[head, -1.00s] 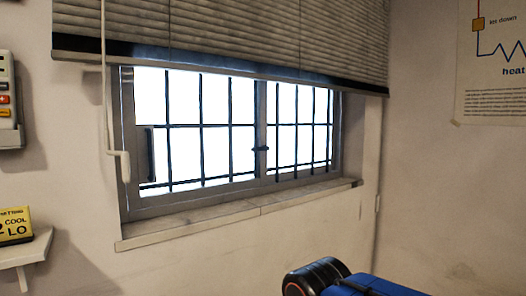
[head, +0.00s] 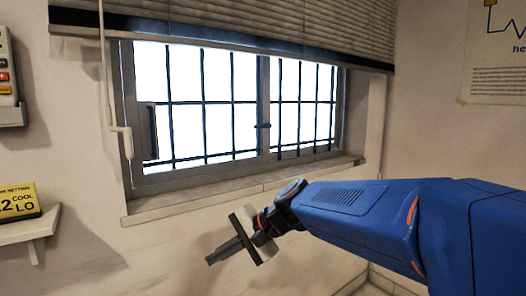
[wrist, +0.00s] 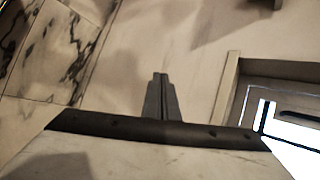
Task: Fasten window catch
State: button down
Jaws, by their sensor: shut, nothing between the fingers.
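The window catch (head: 263,126) is a small dark piece on the upright where the two sashes meet, in the middle of the window (head: 200,176). It is small in the head view, and I cannot tell its position. My gripper (head: 210,260) is in front of the wall, below the sill and to the lower left of the catch, well apart from it. Its fingers point left and a little down. In the wrist view my gripper (wrist: 159,76) shows its fingers together with nothing between them. The catch is not seen in the wrist view.
A sill (head: 240,188) juts out under the window. A blind (head: 230,30) hangs over its top, and a crank rod (head: 125,140) hangs at its left. A small shelf (head: 35,230) with a yellow sign (head: 18,202) is at far left. Dark bars cross the window.

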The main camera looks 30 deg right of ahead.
aim_at(263, 126)
jog(key=w+d+r+m+t+y, duration=0.1)
jog(key=w+d+r+m+t, duration=0.2)
jog(key=w+d+r+m, duration=0.35)
jog(key=w+d+r+m+t, duration=0.3)
jog(key=w+d+r+m, duration=0.1)
jog(key=w, duration=0.5)
jog(key=w+d+r+m+t+h, duration=0.2)
jog(key=d+m, duration=0.2)
jog(key=d, duration=0.4)
jog(key=w+d+r+m+t+h, duration=0.2)
jog(key=w+d+m+t, duration=0.1)
jog(key=d, duration=0.5)
jog(key=w+d+r+m+t+h, duration=0.2)
jog(key=w+d+m, duration=0.1)
jog(key=d+m, duration=0.2)
jog(key=d, duration=0.2)
jog(key=shift+w+d+r+t+h, duration=0.2)
jog(key=shift+d+r+t+h, duration=0.1)
jog(key=shift+d+r+t, duration=0.1)
jog(key=shift+m, duration=0.25)
jog(key=w+a+r, duration=0.1)
jog(key=w+r, duration=0.5)
jog(key=w, duration=0.3)
jog(key=shift+w+r, duration=0.15)
jog(key=shift+w, duration=0.2)
